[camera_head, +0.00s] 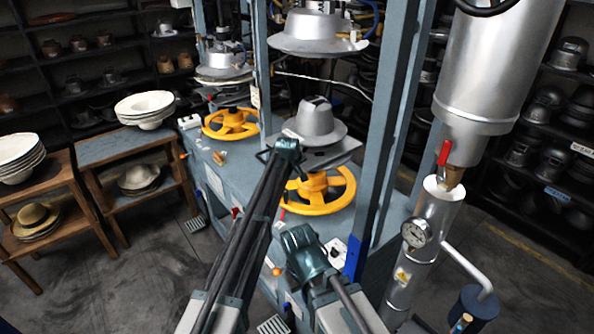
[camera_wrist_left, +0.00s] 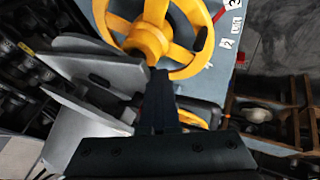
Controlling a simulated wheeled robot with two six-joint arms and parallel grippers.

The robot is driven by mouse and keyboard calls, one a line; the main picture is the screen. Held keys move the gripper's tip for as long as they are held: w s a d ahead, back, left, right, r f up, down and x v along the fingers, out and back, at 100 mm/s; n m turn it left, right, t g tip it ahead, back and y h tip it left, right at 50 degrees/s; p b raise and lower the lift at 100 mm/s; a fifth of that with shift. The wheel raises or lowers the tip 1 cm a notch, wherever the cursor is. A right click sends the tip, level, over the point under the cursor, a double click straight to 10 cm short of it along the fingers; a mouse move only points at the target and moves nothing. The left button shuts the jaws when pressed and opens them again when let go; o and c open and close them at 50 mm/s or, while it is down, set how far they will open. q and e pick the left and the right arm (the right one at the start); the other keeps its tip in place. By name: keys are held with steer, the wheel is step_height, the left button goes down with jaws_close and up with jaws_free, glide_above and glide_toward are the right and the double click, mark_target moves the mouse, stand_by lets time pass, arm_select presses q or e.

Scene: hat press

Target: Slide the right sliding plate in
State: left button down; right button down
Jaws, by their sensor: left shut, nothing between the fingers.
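The right sliding plate (camera_head: 340,153) is a flat grey metal plate at the right press, under a silver hat mould (camera_head: 316,124). In the left wrist view, two grey plate-like parts (camera_wrist_left: 98,68) spread to the left of my gripper. My left gripper (camera_head: 276,154) is at the near left side of the mould and plate, above the right yellow handwheel (camera_head: 322,204). In the left wrist view, its dark fingers (camera_wrist_left: 160,90) are together and empty, pointing toward the yellow wheel (camera_wrist_left: 148,38). Contact with the plate cannot be told. My right gripper (camera_head: 305,256) is low over the bench front; its fingers are unclear.
A second yellow handwheel (camera_head: 230,123) and press stand to the left. Blue-grey posts (camera_head: 382,130) and a silver cylinder with a gauge (camera_head: 415,233) stand to the right. Wooden tables (camera_head: 130,146) with hats stand at the left.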

arm_select(q)
steer(key=s+a+r+p, duration=0.5)
steer(key=s+r+p, duration=0.3)
stand_by(0.4)
steer(key=s+a+f+m+g+y, duration=0.1)
steer(key=s+a+m+g, duration=0.1)
steer(key=s+a, duration=0.65)
steer(key=s+a+f+m+g, duration=0.2)
steer(key=s+a, duration=0.2)
steer(key=s, duration=1)
steer(key=s+a+f+m+g+y, duration=0.15)
steer(key=s+a, duration=0.45)
steer(key=s, duration=0.6)
steer(key=s+d+f+m+g+b, duration=0.1)
steer(key=s+d+f+m+b, duration=0.1)
steer(key=d+f+b, duration=0.3)
steer(key=s+d+f+m+b, duration=0.2)
steer(key=s+d+f+b, duration=0.2)
steer(key=f+b, duration=0.8)
steer(key=shift+s+d+f+g+y+b, duration=0.2)
steer(key=shift+d+f+g+y+b, duration=0.25)
steer(key=shift+d, duration=0.25)
